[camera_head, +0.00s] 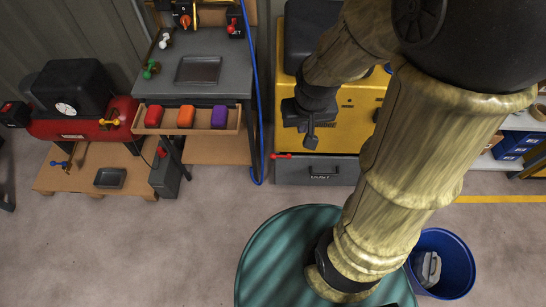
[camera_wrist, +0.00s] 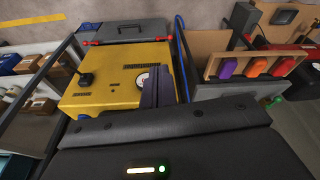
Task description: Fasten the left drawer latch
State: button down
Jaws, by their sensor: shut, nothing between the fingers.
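The grey drawer (camera_head: 345,171) with a dark handle sits under the yellow cabinet (camera_head: 345,112); in the wrist view the drawer (camera_wrist: 125,30) appears beyond the yellow cabinet. The left latch (camera_head: 282,156) is a small red bar lying roughly level at the drawer's upper left corner. In the wrist view it appears at the right end of the drawer (camera_wrist: 162,38), with another red latch (camera_wrist: 86,43) at the other end. My gripper (camera_head: 310,141) is shut and empty, in front of the cabinet, above and right of the left latch, apart from it in the picture.
A blue hose (camera_head: 256,100) hangs left of the cabinet. A workbench (camera_head: 192,72) has an open wooden drawer (camera_head: 187,130) with coloured blocks. A green drum (camera_head: 290,245) and blue bin (camera_head: 455,250) stand in front. Floor between the bench and drum is clear.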

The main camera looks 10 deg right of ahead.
jog(key=w+a+f+m+b, duration=0.1)
jog(key=w+f+b, duration=0.55)
jog(key=f, duration=0.35)
jog(key=w+a+f+b, duration=0.1)
jog(key=w+f+b, duration=0.4)
jog(key=f+b, duration=0.4)
jog(key=t+h+b, duration=0.1)
jog(key=b, duration=1.4)
send_over(272, 155)
jog(key=s+a, duration=0.3)
jog(key=s, duration=0.2)
notch_tip(272, 155, down, 24)
jog(key=shift+d+r+m, duration=0.15)
jog(key=shift+m, duration=0.25)
jog(key=b+x, duration=0.1)
jog(key=x, duration=0.3)
jog(key=b+x, duration=0.2)
jog(key=x, duration=0.3)
jog(key=d+b+x, duration=0.1)
jog(key=x, duration=0.4)
jog(key=shift+s+b, duration=0.25)
jog(key=shift+b, duration=0.05)
jog(key=shift+h, duration=0.3)
